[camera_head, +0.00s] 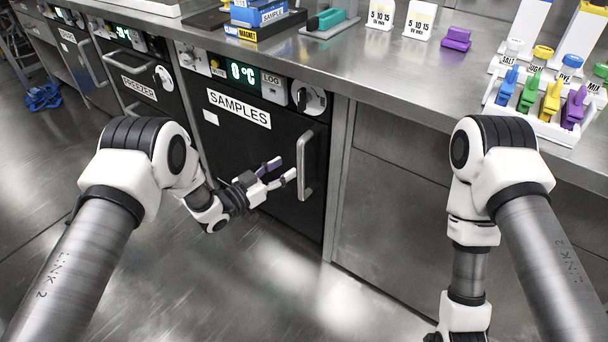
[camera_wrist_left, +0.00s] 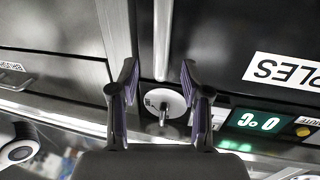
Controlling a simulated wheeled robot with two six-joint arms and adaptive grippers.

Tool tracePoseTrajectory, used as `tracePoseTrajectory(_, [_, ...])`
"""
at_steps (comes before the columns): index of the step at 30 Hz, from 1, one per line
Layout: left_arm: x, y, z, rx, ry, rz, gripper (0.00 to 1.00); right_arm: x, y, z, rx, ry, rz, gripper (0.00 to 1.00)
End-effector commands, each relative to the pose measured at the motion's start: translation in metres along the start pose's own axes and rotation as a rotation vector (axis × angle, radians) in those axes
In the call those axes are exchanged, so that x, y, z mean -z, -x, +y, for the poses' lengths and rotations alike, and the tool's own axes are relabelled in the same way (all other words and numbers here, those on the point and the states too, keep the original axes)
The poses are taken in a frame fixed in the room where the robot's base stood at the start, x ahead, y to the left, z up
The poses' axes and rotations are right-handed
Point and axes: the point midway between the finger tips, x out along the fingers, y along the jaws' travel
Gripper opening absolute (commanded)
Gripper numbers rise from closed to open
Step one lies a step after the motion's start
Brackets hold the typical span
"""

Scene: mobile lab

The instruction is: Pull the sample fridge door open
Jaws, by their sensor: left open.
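The sample fridge has a black door (camera_head: 255,150) with a white "SAMPLES" label (camera_head: 238,107); the door looks closed, flush in the counter front. Its upright metal handle (camera_head: 305,165) is at the door's right side. My left gripper (camera_head: 284,168) is open, just left of the handle in the head view, fingers pointing towards it. In the left wrist view, the handle (camera_wrist_left: 163,40) shows as a bright bar between the two spread fingertips (camera_wrist_left: 159,75); I cannot tell if they reach around it. My right arm is at the lower right; its gripper is outside the frame.
A round knob (camera_head: 310,98) and a 0 °C display (camera_head: 244,74) sit above the door. The freezer (camera_head: 140,90) is to the left. The steel counter (camera_head: 400,70) holds a rack of coloured items (camera_head: 545,120). Floor in front of the door is clear.

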Motion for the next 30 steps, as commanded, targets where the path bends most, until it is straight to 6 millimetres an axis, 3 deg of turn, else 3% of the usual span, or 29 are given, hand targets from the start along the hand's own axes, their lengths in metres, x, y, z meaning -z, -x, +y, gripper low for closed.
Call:
tracePoseTrajectory(12, [0.0,-0.068,0.0,0.002,0.0,0.0,0.47,0.0,-0.021,0.0,0.0,0.001,0.0,0.9])
tracePoseTrajectory(21, [0.002,-0.075,-0.001,0.003,0.002,-0.003,0.47,0.0,-0.021,0.0,0.0,0.001,0.0,0.9])
tracePoseTrajectory(23, [0.002,-0.074,-0.001,0.003,0.002,-0.003,0.3,0.0,-0.021,0.0,0.0,0.001,0.0,0.9])
tracePoseTrajectory(25, [0.002,-0.074,-0.001,0.003,0.002,-0.003,0.05,0.0,-0.021,0.0,0.0,0.001,0.0,0.9])
tracePoseTrajectory(26, [0.002,-0.074,-0.001,0.004,0.002,-0.003,0.0,0.0,-0.021,0.0,0.0,0.001,0.0,0.9])
tracePoseTrajectory(30, [0.002,-0.074,-0.001,0.004,0.002,-0.003,0.0,0.0,-0.021,0.0,0.0,0.001,0.0,0.9])
